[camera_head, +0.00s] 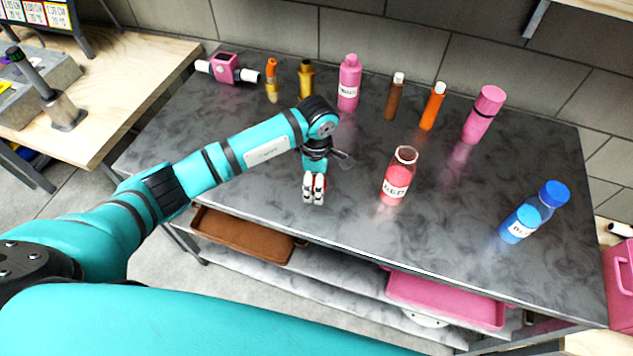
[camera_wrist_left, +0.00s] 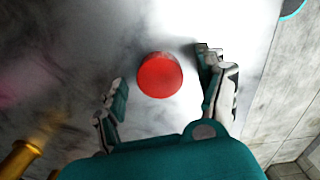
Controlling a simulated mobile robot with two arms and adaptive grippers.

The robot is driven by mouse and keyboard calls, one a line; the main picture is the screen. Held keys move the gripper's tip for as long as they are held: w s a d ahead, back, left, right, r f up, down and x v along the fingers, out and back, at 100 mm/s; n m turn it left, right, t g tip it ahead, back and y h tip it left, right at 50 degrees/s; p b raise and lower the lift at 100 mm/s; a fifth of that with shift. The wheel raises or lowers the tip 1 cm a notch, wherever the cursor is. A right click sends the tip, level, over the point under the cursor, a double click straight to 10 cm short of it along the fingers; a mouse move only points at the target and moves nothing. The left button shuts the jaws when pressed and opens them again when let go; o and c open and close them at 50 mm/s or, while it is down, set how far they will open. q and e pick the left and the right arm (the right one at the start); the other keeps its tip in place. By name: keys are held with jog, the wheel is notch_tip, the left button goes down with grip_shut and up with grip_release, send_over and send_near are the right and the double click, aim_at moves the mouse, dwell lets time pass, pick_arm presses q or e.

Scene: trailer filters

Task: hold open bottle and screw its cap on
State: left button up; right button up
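An open clear bottle (camera_head: 396,185) with red liquid and a white label stands upright on the dark marble table, right of my left gripper. A round red cap (camera_wrist_left: 160,75) lies on the table in the left wrist view. My left gripper (camera_head: 314,198) points down at the table near its front edge. Its fingers are spread on either side of the cap, with a gap visible on both sides in the left wrist view. In the head view the fingers mostly hide the cap. My right gripper is not in view.
A blue-capped bottle (camera_head: 534,212) stands at the right. Pink (camera_head: 349,82), brown (camera_head: 394,97), orange (camera_head: 433,106) and gold (camera_head: 306,78) containers line the back, with a pink device (camera_head: 227,69) at the left. The table (camera_head: 460,215) is clear between the red and blue bottles.

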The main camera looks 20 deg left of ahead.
pick_arm(q)
jog(key=c, duration=0.8)
jog(key=shift+c, duration=0.2)
jog(key=shift+r, duration=0.1)
jog(key=shift+r+b, duration=0.3)
jog(key=shift+r, duration=0.2)
notch_tip(320, 180, up, 2)
jog(key=shift+w+r+b, duration=0.1)
jog(key=shift+r+b, duration=0.1)
jog(key=shift+b, duration=0.35)
jog(key=s+d+b, duration=0.1)
jog(key=s+d, duration=0.2)
jog(key=s, duration=0.4)
jog(key=s+d+r+b, duration=0.1)
jog(key=s+d+b, duration=0.1)
jog(key=s, duration=0.6)
jog(key=shift+d+r, duration=0.2)
jog(key=shift+d, duration=0.55)
jog(key=shift+w, duration=0.1)
